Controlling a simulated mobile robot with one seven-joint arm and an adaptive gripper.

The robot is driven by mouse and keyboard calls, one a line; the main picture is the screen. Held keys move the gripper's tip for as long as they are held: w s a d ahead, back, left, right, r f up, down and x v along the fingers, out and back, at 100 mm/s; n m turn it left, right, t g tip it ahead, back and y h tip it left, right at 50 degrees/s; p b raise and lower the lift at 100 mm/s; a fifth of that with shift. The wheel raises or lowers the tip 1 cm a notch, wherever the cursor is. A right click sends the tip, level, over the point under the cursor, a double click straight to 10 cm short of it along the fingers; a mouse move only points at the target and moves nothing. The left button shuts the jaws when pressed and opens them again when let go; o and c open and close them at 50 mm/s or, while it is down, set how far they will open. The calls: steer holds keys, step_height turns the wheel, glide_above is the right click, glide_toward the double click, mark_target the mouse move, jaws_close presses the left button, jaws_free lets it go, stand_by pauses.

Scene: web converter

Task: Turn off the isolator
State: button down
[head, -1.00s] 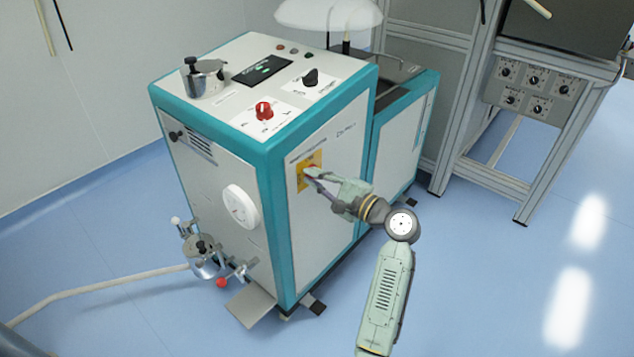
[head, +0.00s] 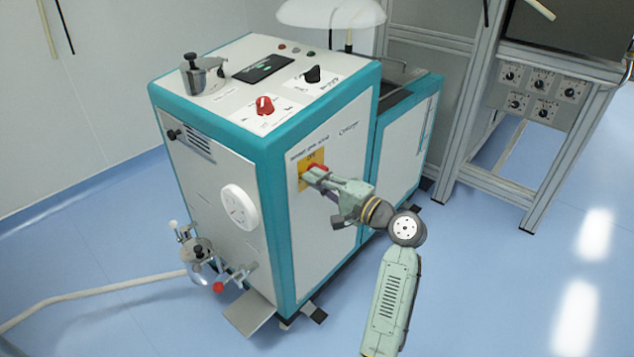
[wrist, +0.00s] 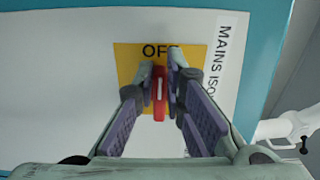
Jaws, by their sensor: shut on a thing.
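The isolator's red handle (wrist: 159,92) sits on a yellow plate (wrist: 127,66) on the front panel of the white and teal machine. The handle also shows in the head view (head: 318,168), partly behind my gripper (head: 314,176). In the wrist view, my gripper (wrist: 158,84) has one finger on each side of the handle and is shut on it. The handle stands upright in that view, in line with the partly covered "OFF" lettering above it. A "MAINS ISO..." label (wrist: 222,62) runs sideways beside the plate. Any marking under the fingers is hidden.
The machine (head: 330,225) carries a red knob (head: 264,105) and a black knob (head: 313,75) on top. A white dial (head: 240,207) and a clamp fitting (head: 200,255) are on its left side. A metal frame (head: 460,140) stands at right. Blue floor is clear in front.

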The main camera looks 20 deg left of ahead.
steer(key=c, duration=1.7)
jaws_free()
steer(key=shift+o, duration=0.2)
steer(key=shift+d, duration=0.15)
steer(key=v, duration=1.1)
steer(key=shift+s+d, duration=0.15)
steer(key=shift+d, duration=0.25)
